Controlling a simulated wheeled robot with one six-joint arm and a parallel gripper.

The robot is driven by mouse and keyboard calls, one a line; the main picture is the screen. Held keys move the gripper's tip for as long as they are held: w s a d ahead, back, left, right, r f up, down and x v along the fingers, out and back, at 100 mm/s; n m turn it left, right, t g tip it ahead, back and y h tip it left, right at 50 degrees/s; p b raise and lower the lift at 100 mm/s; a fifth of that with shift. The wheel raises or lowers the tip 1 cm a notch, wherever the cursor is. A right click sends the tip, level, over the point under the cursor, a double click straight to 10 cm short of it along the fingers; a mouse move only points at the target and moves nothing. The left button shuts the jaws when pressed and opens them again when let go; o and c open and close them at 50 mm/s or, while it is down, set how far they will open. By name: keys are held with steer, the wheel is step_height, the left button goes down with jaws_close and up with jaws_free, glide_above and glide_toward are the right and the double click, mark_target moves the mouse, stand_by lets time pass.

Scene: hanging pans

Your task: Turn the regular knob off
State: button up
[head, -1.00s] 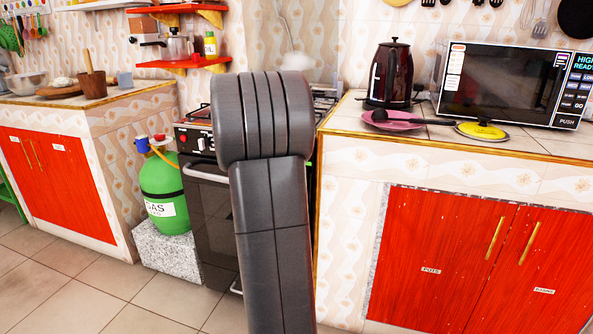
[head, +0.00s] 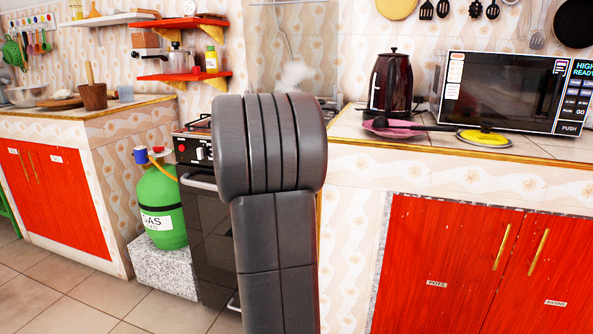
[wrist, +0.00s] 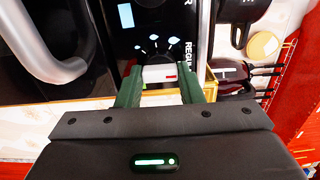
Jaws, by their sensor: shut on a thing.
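The regular knob (wrist: 160,73) is white with a small red mark and sits on the black stove panel (wrist: 150,22). In the wrist view the partly visible label "REGUL" (wrist: 188,54) runs beside it, and white dial marks lie above it. My gripper (wrist: 162,85) is shut on the knob, with one green finger at each side. In the head view the stove (head: 203,225) stands in the middle, with other small knobs (head: 200,153) at its left front. My dark arm hides the regular knob and my gripper there.
A green gas bottle (head: 162,207) stands on a stone block left of the stove. A tiled counter with red cupboards (head: 440,265) is at the right, bearing a kettle (head: 391,82) and microwave (head: 505,92). A metal oven handle (wrist: 50,55) is near my gripper.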

steer(key=o, duration=1)
steer(key=shift+c, duration=0.2)
steer(key=p+v, duration=0.3)
steer(key=v, duration=1.1)
steer(key=shift+w, duration=0.1)
steer(key=b+x, duration=0.2)
steer(key=x, duration=1.1)
steer(key=shift+w+d+b, duration=0.2)
steer(key=shift+w+b, duration=0.15)
steer(key=shift+w, duration=0.05)
